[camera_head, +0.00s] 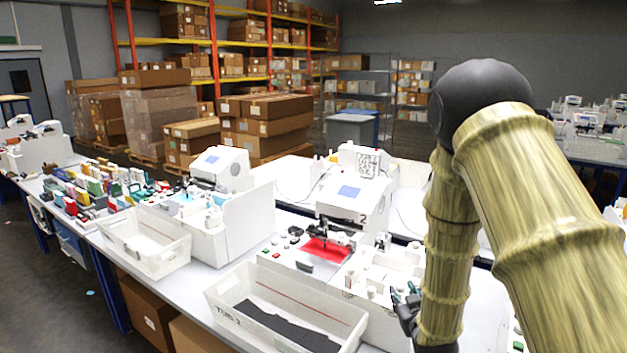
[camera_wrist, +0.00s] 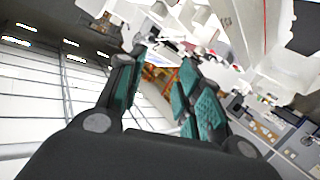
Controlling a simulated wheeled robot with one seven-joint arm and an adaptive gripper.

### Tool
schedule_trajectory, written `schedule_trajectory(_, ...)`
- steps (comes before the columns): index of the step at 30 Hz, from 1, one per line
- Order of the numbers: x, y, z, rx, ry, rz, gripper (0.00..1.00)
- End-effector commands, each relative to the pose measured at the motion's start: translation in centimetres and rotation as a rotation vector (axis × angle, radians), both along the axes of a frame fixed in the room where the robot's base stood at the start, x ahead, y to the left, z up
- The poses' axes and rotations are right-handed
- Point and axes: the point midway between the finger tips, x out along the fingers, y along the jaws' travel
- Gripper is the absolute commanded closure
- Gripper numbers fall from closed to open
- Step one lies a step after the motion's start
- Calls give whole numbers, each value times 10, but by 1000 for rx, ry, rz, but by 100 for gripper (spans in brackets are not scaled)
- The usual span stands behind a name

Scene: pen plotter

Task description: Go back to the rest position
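My gripper (camera_head: 406,298) is at the lower right of the head view, beside the right end of the front white bin and partly hidden by my arm. In the wrist view my gripper (camera_wrist: 163,66) has its two teal-padded fingers apart, with nothing seen between them. The pen plotter marked 2 (camera_head: 350,199) stands on the white table, with a red plate (camera_head: 326,251) under its pen head. The front white bin (camera_head: 224,300) holds flat black pieces.
A second machine (camera_head: 240,232) and another white bin (camera_head: 160,262) stand to the left. Several colourful boxes (camera_head: 90,190) crowd the table's far left. Cartons (camera_head: 265,125) and shelving are behind. The floor (camera_head: 50,280) at the left front is mostly clear.

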Motion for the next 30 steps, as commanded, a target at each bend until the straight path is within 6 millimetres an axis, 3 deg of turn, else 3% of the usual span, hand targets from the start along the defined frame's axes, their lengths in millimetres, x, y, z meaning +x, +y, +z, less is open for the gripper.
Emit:
schedule_trajectory(1,-16,0,-28,11,65,-8,65)
schedule_trajectory(6,-72,-1,-110,49,273,-39,65)
schedule_trajectory(11,-136,-1,-176,83,471,-73,65)
schedule_trajectory(15,-199,0,-226,110,645,-103,65)
schedule_trajectory(22,-316,5,-289,150,934,-159,65)
schedule_trajectory(27,-389,9,-312,172,1105,-195,65)
schedule_trajectory(30,-423,12,-319,181,1185,-212,65)
